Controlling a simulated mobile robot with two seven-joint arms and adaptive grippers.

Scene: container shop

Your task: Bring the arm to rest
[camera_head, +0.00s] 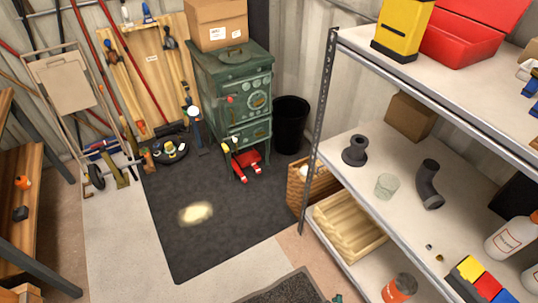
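Neither of my arms nor grippers shows in the head view. I cannot tell how they are posed or whether they hold anything. The view looks down into a shop corner with a green stove-like cabinet (238,90) standing at the back and a grey metal shelf unit (345,178) along the right side.
A dark mat (240,225) leaves open floor in the middle. A black bin (290,125) and a wicker basket (297,190) stand beside the shelf. A folded hand truck (65,95) and tools lean at the left, near a wooden bench (60,165).

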